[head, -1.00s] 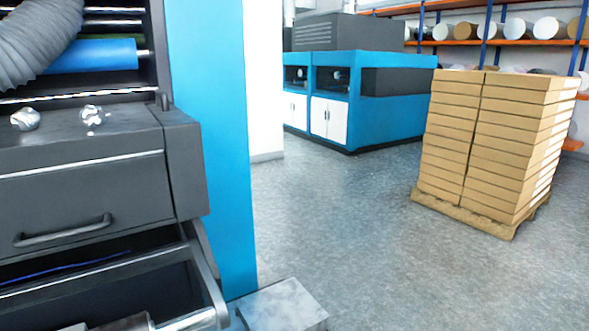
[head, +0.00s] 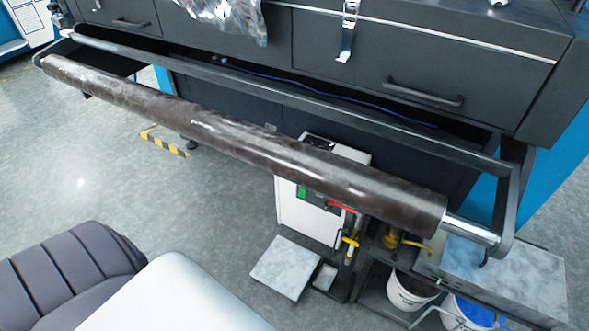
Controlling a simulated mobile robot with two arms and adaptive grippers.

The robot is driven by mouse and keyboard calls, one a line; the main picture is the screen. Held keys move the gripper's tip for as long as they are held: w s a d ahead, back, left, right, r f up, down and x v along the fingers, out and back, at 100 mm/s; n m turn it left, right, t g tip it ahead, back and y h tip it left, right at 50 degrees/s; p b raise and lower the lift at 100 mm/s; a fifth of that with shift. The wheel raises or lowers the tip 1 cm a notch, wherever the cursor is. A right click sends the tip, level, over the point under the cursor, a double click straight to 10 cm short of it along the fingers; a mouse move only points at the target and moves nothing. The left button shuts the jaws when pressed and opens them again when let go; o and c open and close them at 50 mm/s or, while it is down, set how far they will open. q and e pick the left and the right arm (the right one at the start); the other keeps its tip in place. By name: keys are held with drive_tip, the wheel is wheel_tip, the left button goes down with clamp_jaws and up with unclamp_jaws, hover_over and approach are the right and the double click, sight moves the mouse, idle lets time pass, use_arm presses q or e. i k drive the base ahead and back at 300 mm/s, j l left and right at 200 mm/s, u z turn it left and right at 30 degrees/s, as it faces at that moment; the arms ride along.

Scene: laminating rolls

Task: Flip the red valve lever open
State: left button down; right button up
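A small red part (head: 341,207), which looks like the valve lever, shows just below the dark roll (head: 225,140), beside a white cabinet (head: 305,218). Yellow fittings (head: 351,241) on an upright pipe sit just below it. The roll hides part of this area from above, and the red part is too small to tell its exact setting. Neither of my grippers is in view.
The roll on its metal bar (head: 470,229) spans the front of the dark machine (head: 400,50). A low shelf with buckets (head: 410,290) and a grey box (head: 500,265) stands at right. A pale floor plate (head: 286,267) lies before the cabinet.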

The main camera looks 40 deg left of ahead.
sight(345, 208)
drive_tip(key=u, duration=0.7)
